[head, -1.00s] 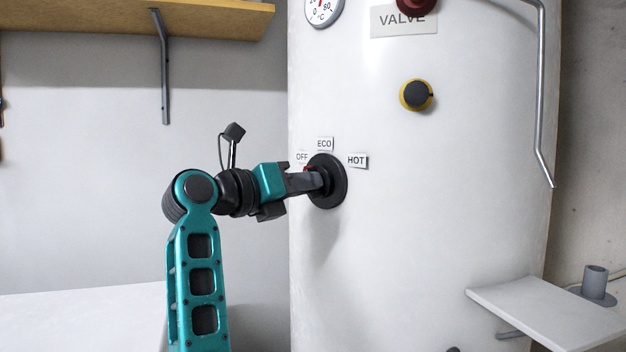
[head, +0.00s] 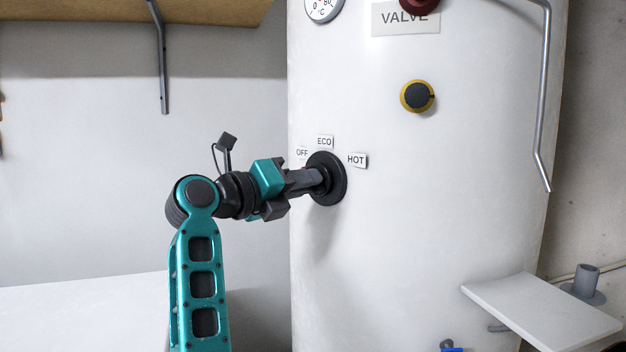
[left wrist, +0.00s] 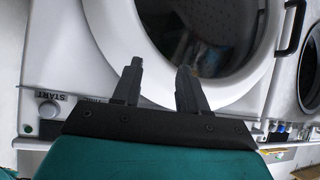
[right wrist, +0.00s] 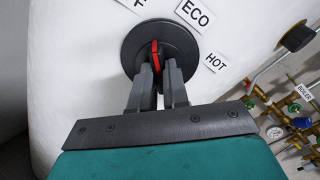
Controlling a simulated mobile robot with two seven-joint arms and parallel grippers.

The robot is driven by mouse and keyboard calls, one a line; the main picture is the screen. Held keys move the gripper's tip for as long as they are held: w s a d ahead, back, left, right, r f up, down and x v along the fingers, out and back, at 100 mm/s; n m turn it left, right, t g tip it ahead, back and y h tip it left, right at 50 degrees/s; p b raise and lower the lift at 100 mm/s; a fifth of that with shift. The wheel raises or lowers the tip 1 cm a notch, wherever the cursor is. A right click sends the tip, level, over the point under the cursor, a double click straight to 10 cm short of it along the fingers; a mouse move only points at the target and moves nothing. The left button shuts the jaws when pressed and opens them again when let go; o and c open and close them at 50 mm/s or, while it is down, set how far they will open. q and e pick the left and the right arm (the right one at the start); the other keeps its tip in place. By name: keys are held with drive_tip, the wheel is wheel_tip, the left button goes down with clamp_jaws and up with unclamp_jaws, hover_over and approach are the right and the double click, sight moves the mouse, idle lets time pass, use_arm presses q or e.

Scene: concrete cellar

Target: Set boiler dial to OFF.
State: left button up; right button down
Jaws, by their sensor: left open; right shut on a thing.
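The boiler dial (head: 337,191) is a round black disc on the white boiler (head: 420,240). Labels OFF (head: 302,153), ECO (head: 324,142) and HOT (head: 356,160) surround its upper side. My right gripper (head: 319,180) reaches it from the left and is shut on the dial's knob. In the right wrist view, the knob's red stripe (right wrist: 155,54) shows between the fingers, its upper end leaning slightly towards the OFF side. My left gripper (left wrist: 157,70) is open and empty, before a round-doored white machine (left wrist: 258,70).
A yellow-ringed black knob (head: 417,97) and a VALVE sign (head: 405,19) are above the dial. A bent pipe (head: 542,110) runs down the boiler's right side. A small white shelf (head: 540,310) juts out at lower right. A wooden shelf (head: 130,12) hangs at upper left.

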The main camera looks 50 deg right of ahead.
drive_tip(key=shift+r+n+p, duration=0.15)
drive_tip(key=shift+n+p, duration=1.25)
drive_tip(key=shift+p, duration=0.6)
drive_tip(key=c, duration=1)
unclamp_jaws()
drive_tip(key=shift+a, duration=0.1)
